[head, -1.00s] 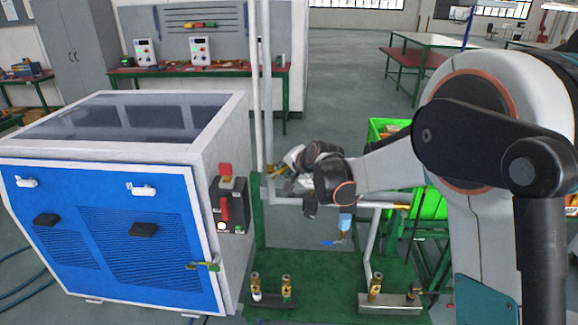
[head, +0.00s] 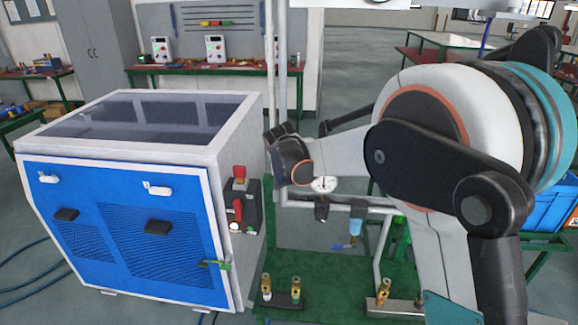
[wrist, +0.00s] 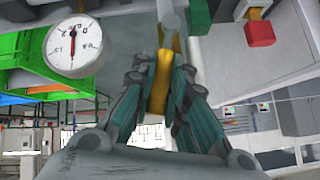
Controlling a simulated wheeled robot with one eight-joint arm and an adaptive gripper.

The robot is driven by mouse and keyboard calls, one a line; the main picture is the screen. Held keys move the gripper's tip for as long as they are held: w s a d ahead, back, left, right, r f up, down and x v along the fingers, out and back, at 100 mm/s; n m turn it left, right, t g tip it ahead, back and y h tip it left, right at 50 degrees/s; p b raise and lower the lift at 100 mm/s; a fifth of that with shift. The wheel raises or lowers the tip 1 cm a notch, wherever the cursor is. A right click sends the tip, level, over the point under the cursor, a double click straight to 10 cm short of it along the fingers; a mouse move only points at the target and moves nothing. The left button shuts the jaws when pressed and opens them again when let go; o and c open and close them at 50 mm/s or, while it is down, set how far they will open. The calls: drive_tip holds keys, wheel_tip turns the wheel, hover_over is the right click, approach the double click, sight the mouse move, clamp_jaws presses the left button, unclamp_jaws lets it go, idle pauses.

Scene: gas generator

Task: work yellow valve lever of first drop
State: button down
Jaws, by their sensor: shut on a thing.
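In the wrist view, my gripper (wrist: 163,72) is closed around the yellow valve lever (wrist: 160,88), which lies lengthwise between its teal and black fingers. A grey pipe piece (wrist: 173,18) meets the far end of the lever. In the head view, my own wrist covers the lever and the fingers beside the upright pipe (head: 281,90) of the first drop. A round pressure gauge (wrist: 73,47) hangs close to the left of the fingers in the wrist view; its face also shows below my wrist in the head view (head: 322,185).
The blue-fronted generator (head: 150,235) stands to the left, with a red-handled switch box (head: 239,212) on its side. A blue filter bowl (head: 356,227) and a blue lever (head: 343,246) hang from the pipework. Brass fittings (head: 295,283) rise from the green base (head: 340,290).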

idle(0.4)
drive_tip(key=c, duration=1.6)
unclamp_jaws()
drive_tip(key=shift+o, duration=0.2)
drive_tip(key=shift+s+r, duration=0.1)
drive_tip(key=v, duration=1.1)
drive_tip(key=shift+s+r, duration=0.25)
drive_tip(key=shift+s, duration=0.05)
drive_tip(key=shift+a, duration=0.1)
